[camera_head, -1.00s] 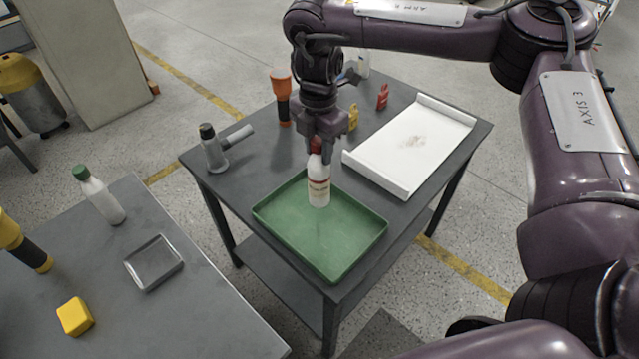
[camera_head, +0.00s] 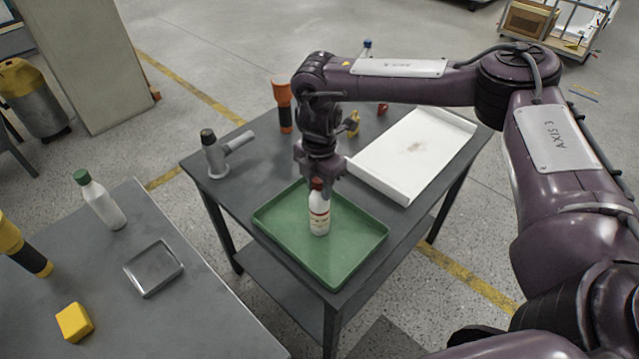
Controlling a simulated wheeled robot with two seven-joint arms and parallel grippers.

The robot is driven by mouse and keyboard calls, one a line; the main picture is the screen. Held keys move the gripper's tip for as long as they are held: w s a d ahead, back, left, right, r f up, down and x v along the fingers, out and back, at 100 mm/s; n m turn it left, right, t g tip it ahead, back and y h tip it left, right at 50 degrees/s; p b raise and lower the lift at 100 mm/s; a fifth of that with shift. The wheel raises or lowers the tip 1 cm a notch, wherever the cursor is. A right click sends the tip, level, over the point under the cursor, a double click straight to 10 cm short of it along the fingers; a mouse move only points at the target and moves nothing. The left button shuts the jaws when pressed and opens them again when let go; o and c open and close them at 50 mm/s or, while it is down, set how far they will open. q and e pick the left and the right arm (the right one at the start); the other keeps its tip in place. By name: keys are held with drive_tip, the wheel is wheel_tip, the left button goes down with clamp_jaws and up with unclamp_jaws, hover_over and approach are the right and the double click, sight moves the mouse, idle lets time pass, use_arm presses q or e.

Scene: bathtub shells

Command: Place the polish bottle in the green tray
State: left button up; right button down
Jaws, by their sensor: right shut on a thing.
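The polish bottle (camera_head: 319,215) is white with a red cap and a printed label. It is upright over the middle of the green tray (camera_head: 272,238). Its base appears at or very near the tray floor; I cannot tell if it touches. My right gripper (camera_head: 318,187) points down from above and is shut on the bottle's top, hiding part of the cap. The green tray lies on the front part of the dark grey table (camera_head: 232,190). My left gripper is not in view.
On the same table are a white tray (camera_head: 425,150), a grey tool (camera_head: 220,155), an orange flashlight (camera_head: 284,105) and a small yellow item (camera_head: 352,123). The left table holds a green-capped bottle (camera_head: 100,200), a metal dish (camera_head: 153,267), a yellow block (camera_head: 74,322) and a yellow flashlight (camera_head: 22,245).

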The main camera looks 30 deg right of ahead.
drive_tip(key=c, duration=1)
unclamp_jaws()
drive_tip(key=shift+f, duration=0.1)
wheel_tip(320, 180, up, 5)
drive_tip(key=shift+w+f+b, duration=0.1)
drive_tip(key=shift+b, duration=0.4)
wheel_tip(320, 180, up, 8)
drive_tip(key=shift+f+p, duration=0.25)
drive_tip(key=shift+p, duration=0.45)
